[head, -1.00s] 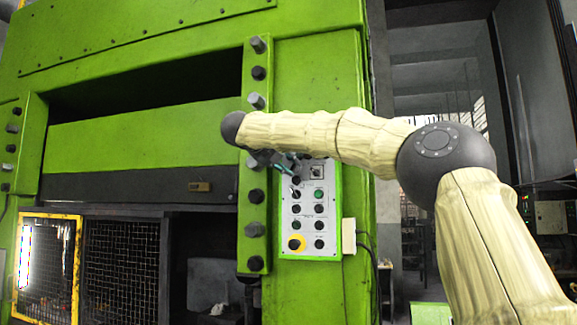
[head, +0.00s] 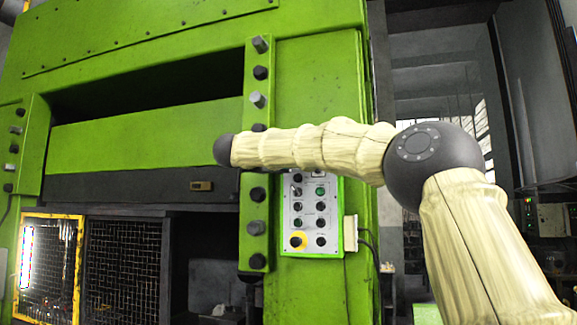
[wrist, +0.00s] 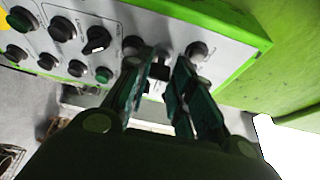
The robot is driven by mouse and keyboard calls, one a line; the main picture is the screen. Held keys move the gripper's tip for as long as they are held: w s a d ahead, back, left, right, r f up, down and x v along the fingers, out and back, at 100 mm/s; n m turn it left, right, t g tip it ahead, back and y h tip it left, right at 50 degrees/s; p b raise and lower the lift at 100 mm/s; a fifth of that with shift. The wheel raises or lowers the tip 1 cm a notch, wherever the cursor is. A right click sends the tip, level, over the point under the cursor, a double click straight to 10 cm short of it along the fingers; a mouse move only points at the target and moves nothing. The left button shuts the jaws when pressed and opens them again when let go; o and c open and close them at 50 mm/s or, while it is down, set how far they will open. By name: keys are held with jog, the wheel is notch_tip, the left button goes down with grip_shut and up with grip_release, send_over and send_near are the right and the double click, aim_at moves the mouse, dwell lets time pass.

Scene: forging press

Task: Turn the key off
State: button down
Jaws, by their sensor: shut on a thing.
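The control panel (head: 312,215) is a light plate with several knobs and buttons on the green press. In the wrist view the panel (wrist: 225,52) runs across the top. My gripper (wrist: 163,68) has its two teal fingers up against the panel face, closed around a small dark piece between their tips, which looks like the key (wrist: 160,71). Most of the key is hidden by the fingers, so its turn angle is unclear. In the head view my forearm covers the panel's top and hides my gripper.
A black selector knob (wrist: 97,40) and green buttons lie beside the fingers. A column of bolts (head: 257,194) stands left of the panel. A white box (head: 350,233) with cables is at the right.

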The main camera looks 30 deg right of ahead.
dwell(0.3)
jog(key=c, duration=1.2)
grip_release()
jog(key=shift+d, duration=0.15)
jog(key=shift+c, duration=0.2)
jog(key=v, duration=1.2)
